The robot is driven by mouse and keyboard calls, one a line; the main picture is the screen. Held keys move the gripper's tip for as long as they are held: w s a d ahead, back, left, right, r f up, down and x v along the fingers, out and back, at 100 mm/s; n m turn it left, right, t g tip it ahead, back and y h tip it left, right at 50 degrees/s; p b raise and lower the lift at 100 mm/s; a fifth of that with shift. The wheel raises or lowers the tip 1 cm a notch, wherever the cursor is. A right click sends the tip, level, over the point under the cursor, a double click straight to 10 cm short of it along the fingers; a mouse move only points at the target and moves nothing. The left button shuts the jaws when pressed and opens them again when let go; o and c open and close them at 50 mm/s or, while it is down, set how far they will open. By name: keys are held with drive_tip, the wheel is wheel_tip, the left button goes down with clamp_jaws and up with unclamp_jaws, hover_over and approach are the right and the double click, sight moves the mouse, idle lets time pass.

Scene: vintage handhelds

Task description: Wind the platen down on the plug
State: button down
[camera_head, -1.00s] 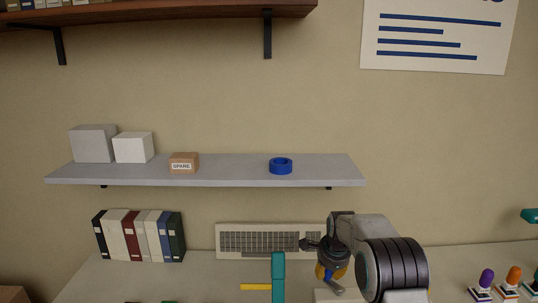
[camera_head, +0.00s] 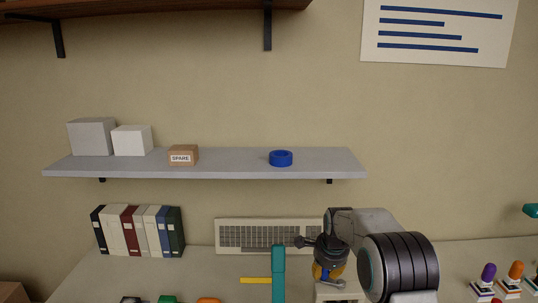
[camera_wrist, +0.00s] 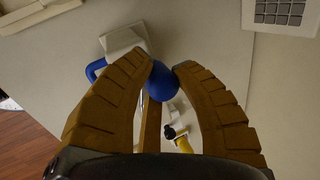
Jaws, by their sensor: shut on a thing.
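My gripper (camera_head: 329,272) hangs low at the right of the keyboard in the head view. In the wrist view its two brown ribbed fingers (camera_wrist: 163,72) close on a round blue knob (camera_wrist: 151,82). The knob sits between the fingertips, and a thin pale rod shows below it. A pale block (camera_wrist: 122,38) with a blue loop (camera_wrist: 94,69) lies just beyond the fingers. I cannot make out the platen or the plug for certain; the fingers and the frame edge hide much of that area.
A teal post (camera_head: 279,275) with a yellow bar (camera_head: 256,281) stands left of my gripper. A beige keyboard (camera_head: 268,236) lies behind. Purple and orange knobs (camera_head: 489,271) stand at the right. A grey shelf (camera_head: 230,163) runs above. A black-and-yellow piece (camera_wrist: 180,138) shows in the wrist view.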

drive_tip(key=shift+s+f, duration=0.1)
drive_tip(key=shift+s+a+f+b, duration=0.1)
drive_tip(key=shift+s+f+b, duration=0.05)
drive_tip(key=shift+s+b, duration=1.15)
drive_tip(key=shift+s, duration=0.2)
drive_tip(key=shift+s+d+b, duration=0.9)
drive_tip(key=shift+s+b, duration=0.1)
drive_tip(key=shift+s, duration=0.2)
drive_tip(key=c, duration=1.1)
unclamp_jaws()
drive_tip(key=shift+w, duration=0.1)
drive_tip(key=shift+c, duration=0.2)
